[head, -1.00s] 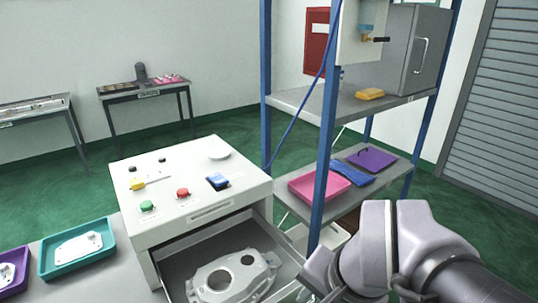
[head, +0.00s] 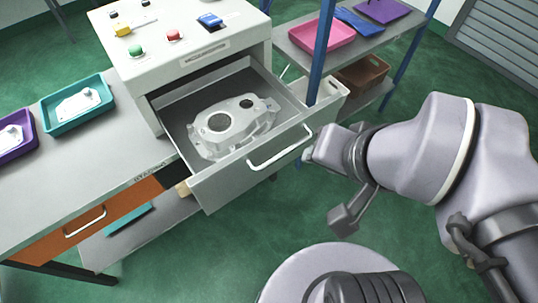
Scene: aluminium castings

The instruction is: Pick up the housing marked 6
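A pale grey cast housing (head: 228,127) with a large round bore and a smaller one lies in the open drawer (head: 215,194) of the white cabinet. I cannot read any number on it. My gripper (head: 311,154) is at the right of the drawer, close to the right end of its front and handle. Its fingers are small and mostly hidden by the wrist, so I cannot tell whether they are open. I see no housing at the gripper.
The white cabinet (head: 185,62) has buttons on top. A teal tray (head: 64,127) and a purple tray (head: 30,141), each holding a pale part, sit on the bench (head: 95,165). A blue shelf post (head: 320,50) stands behind the drawer's right side. Green floor is open below.

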